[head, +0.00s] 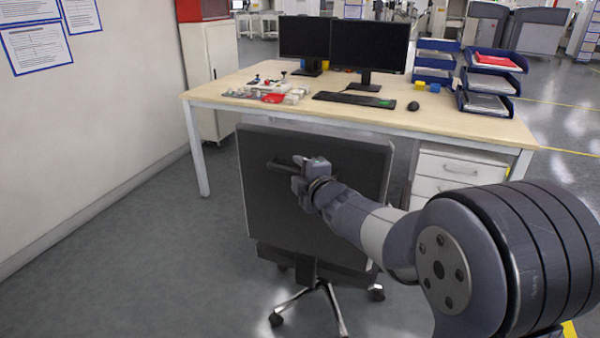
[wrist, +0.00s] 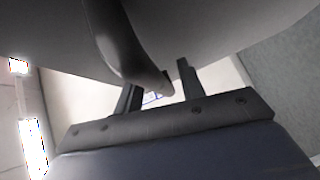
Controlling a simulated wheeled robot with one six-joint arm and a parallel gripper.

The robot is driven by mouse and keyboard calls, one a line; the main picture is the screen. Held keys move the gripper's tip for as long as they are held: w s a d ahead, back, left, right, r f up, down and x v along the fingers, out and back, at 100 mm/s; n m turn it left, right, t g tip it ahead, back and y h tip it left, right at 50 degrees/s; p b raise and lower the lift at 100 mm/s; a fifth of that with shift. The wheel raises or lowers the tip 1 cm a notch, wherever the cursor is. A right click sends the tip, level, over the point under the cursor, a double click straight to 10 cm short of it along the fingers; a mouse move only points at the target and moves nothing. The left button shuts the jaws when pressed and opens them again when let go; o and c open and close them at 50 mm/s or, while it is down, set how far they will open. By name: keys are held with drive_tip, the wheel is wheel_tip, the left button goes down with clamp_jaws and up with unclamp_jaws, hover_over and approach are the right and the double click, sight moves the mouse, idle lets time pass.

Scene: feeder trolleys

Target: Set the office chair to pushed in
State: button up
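The office chair (head: 340,215) stands in front of the desk (head: 380,118), its dark backrest facing me and its top edge close to the desk's front edge. Its wheeled base (head: 312,292) shows below. A dark bar handle (head: 283,166) sits on the upper part of the backrest. My gripper (head: 302,172) is at this handle. In the wrist view, the two fingers (wrist: 158,92) stand apart, with the curved grey handle (wrist: 118,45) reaching in between them. The chair seat is hidden.
A white drawer unit (head: 455,170) stands under the desk at right. A desk leg (head: 194,150) stands left of the chair. Monitors (head: 368,45), a keyboard (head: 354,99) and letter trays (head: 490,80) are on top. Grey floor is clear at left, beside the wall (head: 100,100).

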drive_tip(key=shift+c, duration=0.2)
clamp_jaws()
idle(0.4)
